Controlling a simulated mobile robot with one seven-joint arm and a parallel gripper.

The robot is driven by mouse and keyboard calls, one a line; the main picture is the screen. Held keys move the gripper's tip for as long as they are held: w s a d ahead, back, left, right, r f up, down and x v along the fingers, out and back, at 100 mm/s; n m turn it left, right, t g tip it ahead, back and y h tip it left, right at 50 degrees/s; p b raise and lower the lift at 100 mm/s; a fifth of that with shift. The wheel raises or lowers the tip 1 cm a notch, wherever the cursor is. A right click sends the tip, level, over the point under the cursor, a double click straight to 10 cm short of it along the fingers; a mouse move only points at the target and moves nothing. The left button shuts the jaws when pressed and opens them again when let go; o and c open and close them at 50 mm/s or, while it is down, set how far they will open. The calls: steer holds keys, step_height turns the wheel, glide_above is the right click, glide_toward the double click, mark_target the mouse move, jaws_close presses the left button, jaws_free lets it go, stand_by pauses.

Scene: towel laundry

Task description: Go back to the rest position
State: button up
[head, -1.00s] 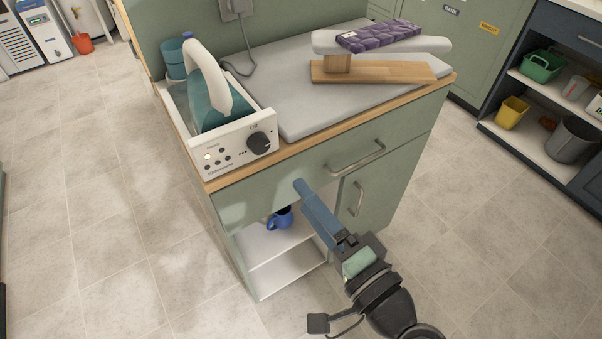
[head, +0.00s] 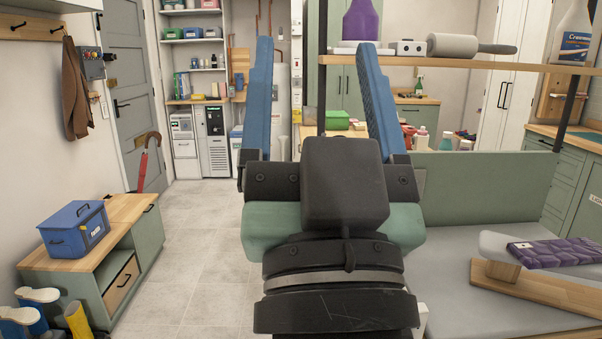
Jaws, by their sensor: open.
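My gripper (head: 318,100) is raised upright in the middle of the head view, close to the camera. Its two blue fingers point up and stand wide apart, with nothing between them. My gripper's dark wrist hides part of the ironing cabinet behind it. A folded purple towel (head: 556,252) lies on the small white sleeve board at the lower right, apart from my gripper.
A grey ironing pad (head: 480,300) covers the worktop at the lower right. A shelf (head: 440,63) above it carries bottles and a roller. A low wooden bench (head: 125,212) with a blue box (head: 75,228) stands at left. Tiled floor (head: 205,235) between is clear.

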steer(key=s+a+r+t+h+p, duration=0.1)
steer(key=s+r+p, duration=0.2)
steer(key=r+p, duration=1.1)
step_height(320, 180, up, 4)
steer(key=shift+a+r+p, duration=0.15)
steer(key=shift+r+p, duration=0.1)
steer(key=shift+p, duration=0.05)
steer(key=shift+f, duration=0.1)
